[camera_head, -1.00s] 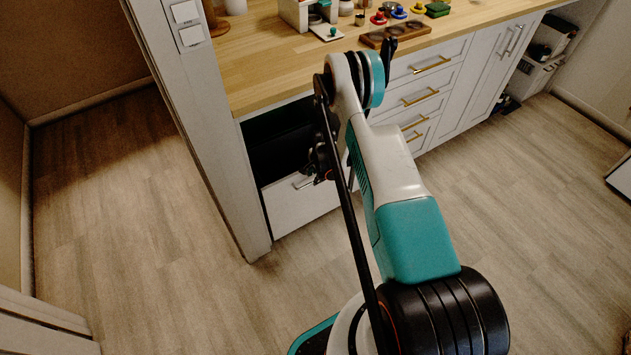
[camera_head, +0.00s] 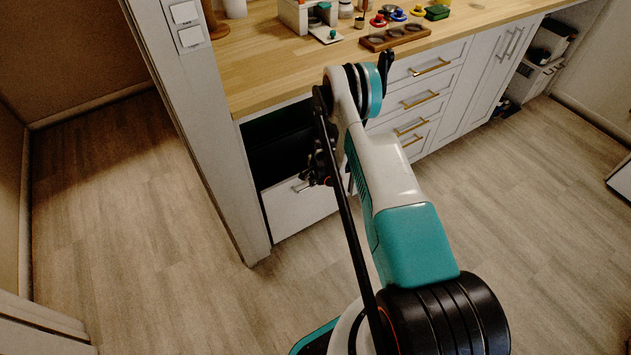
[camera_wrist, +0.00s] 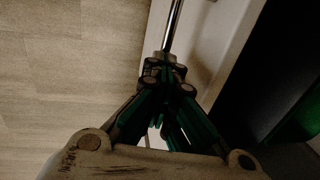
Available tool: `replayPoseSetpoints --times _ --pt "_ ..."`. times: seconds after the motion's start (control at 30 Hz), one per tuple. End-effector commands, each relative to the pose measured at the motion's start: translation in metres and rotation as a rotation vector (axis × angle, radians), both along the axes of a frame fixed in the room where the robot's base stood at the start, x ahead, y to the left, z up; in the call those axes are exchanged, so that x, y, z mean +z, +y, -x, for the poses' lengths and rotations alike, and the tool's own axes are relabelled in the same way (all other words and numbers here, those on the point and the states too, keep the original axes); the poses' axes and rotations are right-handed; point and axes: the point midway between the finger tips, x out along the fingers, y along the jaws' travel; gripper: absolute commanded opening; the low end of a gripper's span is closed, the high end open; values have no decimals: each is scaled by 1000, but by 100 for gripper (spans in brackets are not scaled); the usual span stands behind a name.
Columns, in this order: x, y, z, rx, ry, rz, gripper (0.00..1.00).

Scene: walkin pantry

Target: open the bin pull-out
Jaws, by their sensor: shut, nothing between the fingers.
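The bin pull-out has a white front (camera_head: 292,212) low under the left end of the counter. A dark opening (camera_head: 278,150) shows above the front. A metal bar handle (camera_head: 300,187) is near the top of the front, partly hidden by my gripper. My gripper (camera_head: 314,170) is at this handle, partly hidden by my arm. In the wrist view my gripper (camera_wrist: 167,68) is shut, with the handle bar (camera_wrist: 173,28) running from its tips up the picture. I cannot tell whether they touch. The white front (camera_wrist: 212,35) and dark interior (camera_wrist: 285,85) are to the right there.
A white post (camera_head: 205,130) stands just left of the pull-out. Drawers with brass handles (camera_head: 420,100) are to the right. The wooden counter (camera_head: 265,60) above carries small items and a wooden tray (camera_head: 395,37). The floor (camera_head: 140,200) is clear.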

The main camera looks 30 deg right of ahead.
Motion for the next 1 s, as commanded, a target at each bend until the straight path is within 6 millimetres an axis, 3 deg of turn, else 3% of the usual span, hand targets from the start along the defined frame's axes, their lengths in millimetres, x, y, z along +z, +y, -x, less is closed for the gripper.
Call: replayPoseSetpoints --times 0.07,0.2,0.23,0.73,1.0 --pt "-2 0 0 1 0 0 0" --pt "-2 0 0 1 -1 1 28" --pt "-2 0 0 1 -1 1 29" --pt "2 0 0 0 -1 0 29" --pt "35 0 7 0 0 0 29"
